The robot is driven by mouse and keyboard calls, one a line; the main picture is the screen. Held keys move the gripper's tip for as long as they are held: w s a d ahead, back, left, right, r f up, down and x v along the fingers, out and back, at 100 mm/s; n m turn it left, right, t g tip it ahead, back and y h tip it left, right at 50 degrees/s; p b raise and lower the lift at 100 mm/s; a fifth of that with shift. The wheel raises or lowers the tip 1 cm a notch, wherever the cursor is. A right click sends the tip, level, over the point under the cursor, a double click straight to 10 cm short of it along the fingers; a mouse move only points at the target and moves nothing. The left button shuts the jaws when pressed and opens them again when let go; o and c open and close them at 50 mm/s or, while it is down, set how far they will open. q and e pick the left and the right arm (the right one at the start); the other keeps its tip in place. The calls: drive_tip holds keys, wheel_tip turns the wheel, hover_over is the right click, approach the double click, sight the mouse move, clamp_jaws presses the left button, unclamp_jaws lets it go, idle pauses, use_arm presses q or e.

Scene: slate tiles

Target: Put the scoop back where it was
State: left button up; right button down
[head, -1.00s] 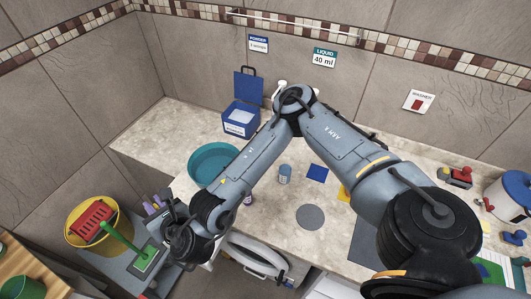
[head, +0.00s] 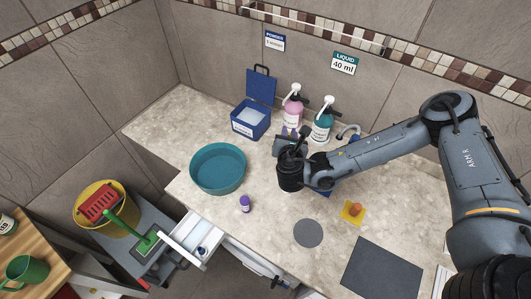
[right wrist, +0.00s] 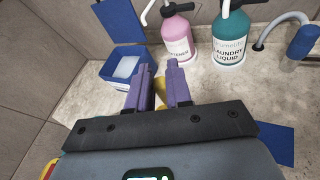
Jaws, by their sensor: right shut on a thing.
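My right gripper (head: 290,132) is over the back of the counter, by the pump bottles. In the right wrist view its purple fingers (right wrist: 159,80) are shut on a yellow thing (right wrist: 160,92), probably the scoop; the fingers hide most of it. In the head view the held thing is hidden. The open blue powder box (head: 249,118) stands left of the gripper, its lid up and white powder inside; it also shows in the right wrist view (right wrist: 124,68). A white drawer (head: 185,238) stands open at the counter's front with a small blue-and-white thing inside. My left gripper is out of view.
A pink bottle (head: 292,110) and a teal liquid bottle (head: 322,126) stand close behind the gripper. A teal basin (head: 218,168), a purple-capped bottle (head: 245,204), a grey disc (head: 308,233) and a yellow square (head: 351,218) are on the counter. Bare counter lies between them.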

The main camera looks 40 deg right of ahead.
drive_tip(key=w+a+f, duration=0.1)
drive_tip(key=w+f, duration=0.9)
drive_tip(key=shift+a+f+m+g+h, duration=0.15)
drive_tip(key=shift+f+m+g+h, duration=0.15)
drive_tip(key=shift+f+m+h, duration=0.1)
idle(0.5)
drive_tip(key=c, duration=1)
unclamp_jaws()
drive_tip(key=shift+f, duration=0.1)
drive_tip(key=shift+c, duration=0.2)
